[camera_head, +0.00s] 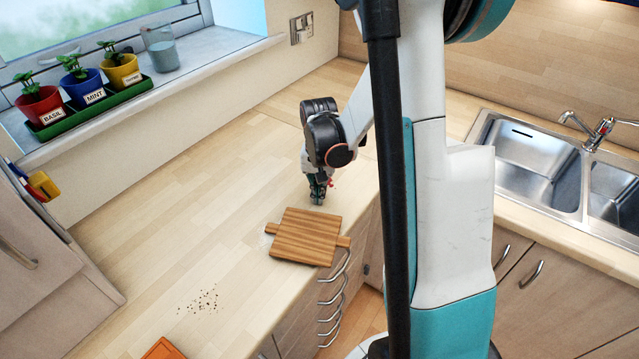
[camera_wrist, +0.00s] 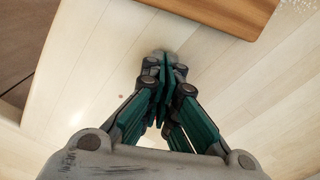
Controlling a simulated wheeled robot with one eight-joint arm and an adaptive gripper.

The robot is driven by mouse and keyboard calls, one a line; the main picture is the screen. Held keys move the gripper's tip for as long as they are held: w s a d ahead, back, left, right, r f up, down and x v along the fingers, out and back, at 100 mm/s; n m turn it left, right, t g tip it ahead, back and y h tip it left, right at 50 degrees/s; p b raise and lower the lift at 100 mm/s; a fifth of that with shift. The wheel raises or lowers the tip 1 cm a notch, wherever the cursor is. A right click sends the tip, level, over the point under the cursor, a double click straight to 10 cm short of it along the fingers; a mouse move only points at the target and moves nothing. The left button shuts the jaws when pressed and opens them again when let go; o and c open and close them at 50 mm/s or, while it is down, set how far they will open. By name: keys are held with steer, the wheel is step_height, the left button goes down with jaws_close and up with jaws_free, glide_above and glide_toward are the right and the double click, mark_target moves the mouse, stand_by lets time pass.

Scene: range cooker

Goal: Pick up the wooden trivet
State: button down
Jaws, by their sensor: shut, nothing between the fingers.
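The wooden trivet (camera_head: 305,238) is a striped brown board with a small tab on each of two opposite sides. It lies on the light wood worktop near its front edge, above the drawers. In the wrist view part of the trivet (camera_wrist: 225,12) shows at the top right, cut off by the frame. My gripper (camera_head: 318,199) is beside the trivet, on its far side, pointing down at the worktop and apart from the trivet. In the wrist view my gripper (camera_wrist: 163,95) has its green fingers together with nothing between them.
White grains lie by the trivet, and dark crumbs (camera_head: 202,301) lie nearer. An orange board (camera_head: 163,349) is at the bottom edge. Potted herbs (camera_head: 82,93) and a glass (camera_head: 161,48) stand on the windowsill. A sink (camera_head: 535,160) is at right. The worktop left of the trivet is mostly clear.

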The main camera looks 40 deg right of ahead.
mark_target(315, 213)
steer(key=shift+s+a+r, duration=0.15)
steer(key=shift+s+a, duration=0.75)
steer(key=shift+s, duration=0.05)
steer(key=shift+s+a, duration=0.25)
steer(key=s+a, duration=0.2)
steer(key=s, duration=0.1)
steer(key=shift+a+b, duration=0.4)
steer(key=shift+w, duration=0.1)
steer(key=shift+w+d, duration=0.1)
steer(key=shift+d, duration=0.05)
